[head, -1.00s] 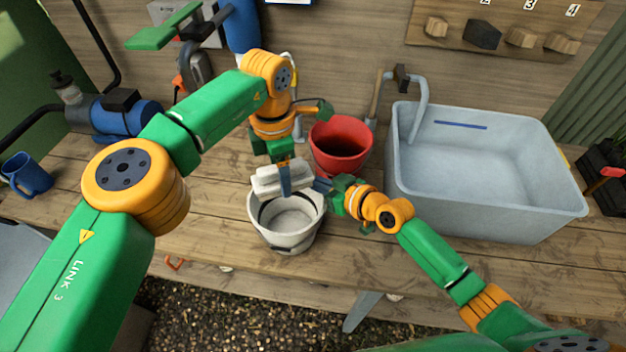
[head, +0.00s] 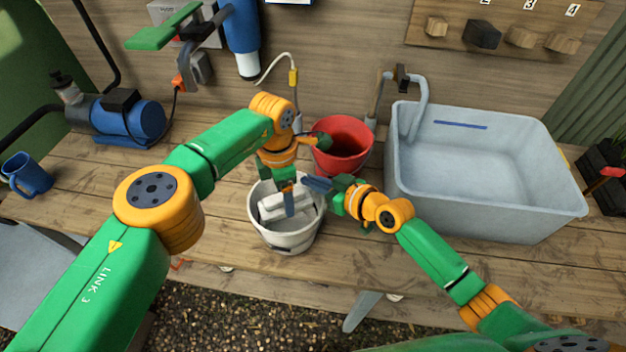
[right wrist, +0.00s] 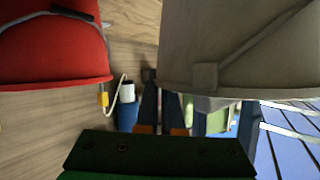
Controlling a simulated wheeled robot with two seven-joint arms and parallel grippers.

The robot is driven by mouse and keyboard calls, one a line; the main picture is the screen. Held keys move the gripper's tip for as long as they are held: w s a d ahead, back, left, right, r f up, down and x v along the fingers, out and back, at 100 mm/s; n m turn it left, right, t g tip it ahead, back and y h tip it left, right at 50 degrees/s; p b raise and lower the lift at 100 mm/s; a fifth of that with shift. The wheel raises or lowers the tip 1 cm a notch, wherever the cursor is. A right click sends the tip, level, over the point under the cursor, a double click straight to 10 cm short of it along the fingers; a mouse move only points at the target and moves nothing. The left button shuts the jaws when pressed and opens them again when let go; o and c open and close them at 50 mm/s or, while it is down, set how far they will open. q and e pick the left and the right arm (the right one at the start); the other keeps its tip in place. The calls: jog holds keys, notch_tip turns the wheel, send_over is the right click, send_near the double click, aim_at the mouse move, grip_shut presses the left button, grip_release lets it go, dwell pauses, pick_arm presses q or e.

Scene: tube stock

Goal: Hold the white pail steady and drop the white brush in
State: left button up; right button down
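The white pail (head: 287,241) stands upright near the bench's front edge. The white brush (head: 271,209) is down inside the pail's mouth, below the rim. My left gripper (head: 290,203) points down into the pail, its fingers closed about the brush; its far finger is hidden. My right gripper (head: 318,184) is at the pail's right rim, shut on the wall. In the right wrist view the pail (right wrist: 235,50) fills the upper right, and the fingers of the right gripper (right wrist: 160,108) are close together at its edge, one on each side.
A red bucket (head: 340,160) stands right behind the pail, close to both grippers. A large grey sink (head: 480,205) takes up the right of the bench. A blue pump (head: 130,120) and a blue mug (head: 28,178) are at the left. The bench left of the pail is clear.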

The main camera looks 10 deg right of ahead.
pick_arm(q)
jog(key=shift+o, duration=1)
pick_arm(e)
jog(key=shift+s+f, duration=0.1)
jog(key=shift+f, duration=0.1)
pick_arm(q)
notch_tip(320, 180, up, 12)
pick_arm(e)
jog(key=c, duration=1)
grip_release()
jog(key=shift+r, duration=0.1)
